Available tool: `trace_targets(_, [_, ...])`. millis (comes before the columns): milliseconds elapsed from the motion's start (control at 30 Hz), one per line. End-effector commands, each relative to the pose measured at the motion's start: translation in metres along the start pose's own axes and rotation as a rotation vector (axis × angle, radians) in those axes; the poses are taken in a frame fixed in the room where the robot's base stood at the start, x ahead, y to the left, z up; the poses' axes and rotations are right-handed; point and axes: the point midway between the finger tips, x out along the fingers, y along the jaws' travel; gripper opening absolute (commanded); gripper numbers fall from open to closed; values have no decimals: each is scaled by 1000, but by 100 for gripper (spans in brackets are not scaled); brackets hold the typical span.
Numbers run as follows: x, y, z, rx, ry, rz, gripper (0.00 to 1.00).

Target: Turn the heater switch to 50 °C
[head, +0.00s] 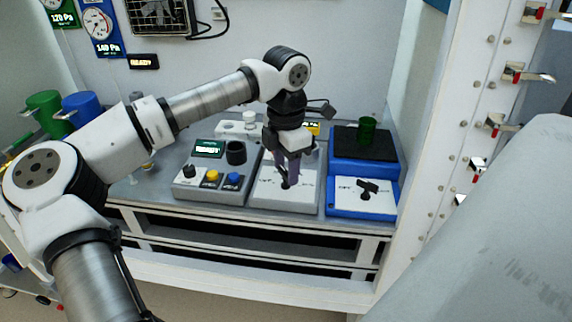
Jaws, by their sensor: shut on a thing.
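My gripper (287,182) points down over the middle grey unit (265,203) on the bench. It is shut on the black switch knob (285,185) on that unit's white front plate. The fingers hide most of the knob, so its angle is hard to tell. The plate's markings are too small to read. To its right, a blue unit (337,212) has a black top plate and its own black switch (368,187), which sits tilted and untouched. I cannot tell from the labels which unit is the heater.
A grey unit at the left (180,192) has a lit display, a black knob, and yellow and blue buttons. A green beaker (366,128) stands on the blue unit's black plate. Green (45,103) and blue (83,105) containers stand far left. A white post with latches rises at the right.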

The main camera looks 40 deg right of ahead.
Motion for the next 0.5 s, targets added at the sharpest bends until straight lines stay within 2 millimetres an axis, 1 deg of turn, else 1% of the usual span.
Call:
trace_targets(133, [-1,0,1,-1,-4,2,21])
trace_targets(167, [-1,0,1,-1,-4,2,45])
trace_targets(300, [-1,0,0,-2,-3,2,63])
trace_targets(333, [-1,0,0,-2,-3,1,65])
trace_targets(500, [0,0,0,-2,-1,1,65])
